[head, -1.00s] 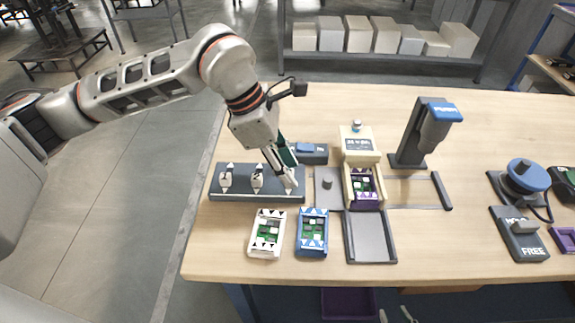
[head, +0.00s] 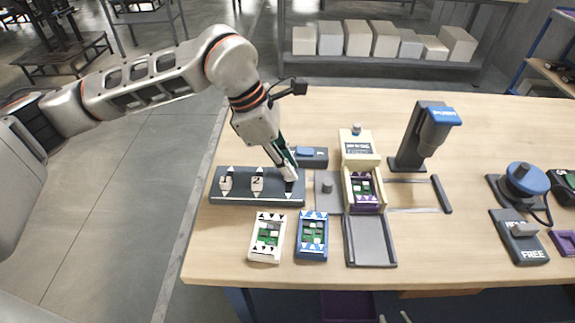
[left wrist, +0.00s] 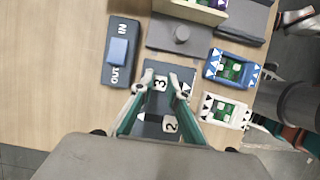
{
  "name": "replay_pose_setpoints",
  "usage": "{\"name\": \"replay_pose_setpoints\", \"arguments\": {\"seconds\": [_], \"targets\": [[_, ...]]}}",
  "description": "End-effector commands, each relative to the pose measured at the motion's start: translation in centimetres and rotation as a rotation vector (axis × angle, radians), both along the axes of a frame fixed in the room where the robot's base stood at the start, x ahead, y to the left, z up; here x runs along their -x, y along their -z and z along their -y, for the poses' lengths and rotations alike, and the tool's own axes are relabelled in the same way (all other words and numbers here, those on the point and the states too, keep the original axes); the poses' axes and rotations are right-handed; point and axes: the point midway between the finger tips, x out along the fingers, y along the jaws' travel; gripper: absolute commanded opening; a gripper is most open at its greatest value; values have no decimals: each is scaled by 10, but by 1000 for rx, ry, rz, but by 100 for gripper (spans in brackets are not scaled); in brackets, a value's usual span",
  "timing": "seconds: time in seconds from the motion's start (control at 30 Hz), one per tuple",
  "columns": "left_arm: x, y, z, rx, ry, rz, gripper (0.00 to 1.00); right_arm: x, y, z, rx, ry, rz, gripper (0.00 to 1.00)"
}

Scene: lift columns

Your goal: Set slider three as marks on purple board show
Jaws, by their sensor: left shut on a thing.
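A dark slider panel (head: 238,199) with sliders marked 1 (head: 226,184), 2 (head: 257,184) and 3 lies at the left of the table. My left gripper (head: 292,177) is shut on slider three, near the far side of its track. The white cap marked 3 (left wrist: 160,84) shows between the fingers in the left wrist view. The gripper partly hides this slider in the head view. The purple board (head: 368,206) sits in the cream fixture to the right; its marks are too small to read.
A white board (head: 267,237) and a blue board (head: 312,236) lie in front of the panel. A blue-topped switch box (head: 312,157) stands behind the gripper. An empty grey tray (head: 370,241) lies in front of the fixture. A press (head: 431,136) stands further right.

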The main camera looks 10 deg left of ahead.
Motion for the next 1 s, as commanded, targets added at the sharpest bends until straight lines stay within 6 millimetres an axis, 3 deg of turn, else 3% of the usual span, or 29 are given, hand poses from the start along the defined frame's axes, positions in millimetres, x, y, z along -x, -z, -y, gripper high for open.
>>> {"name": "replay_pose_setpoints", "arguments": {"seconds": [0.03,0.07,0.1,0.53,1.0], "targets": [[-5,-2,-1,1,-5,13,23,0,0,0,0,0,0,28],[-5,-2,-1,1,-5,13,30,0,0,0,0,0,0,28],[-5,-2,-1,1,-5,13,32,0,0,0,0,0,1,28],[-3,-10,-4,1,-5,9,32,-7,-3,0,2,-2,13,28],[4,-91,-37,2,-6,12,32,-6,-3,0,0,0,10,28]]}}
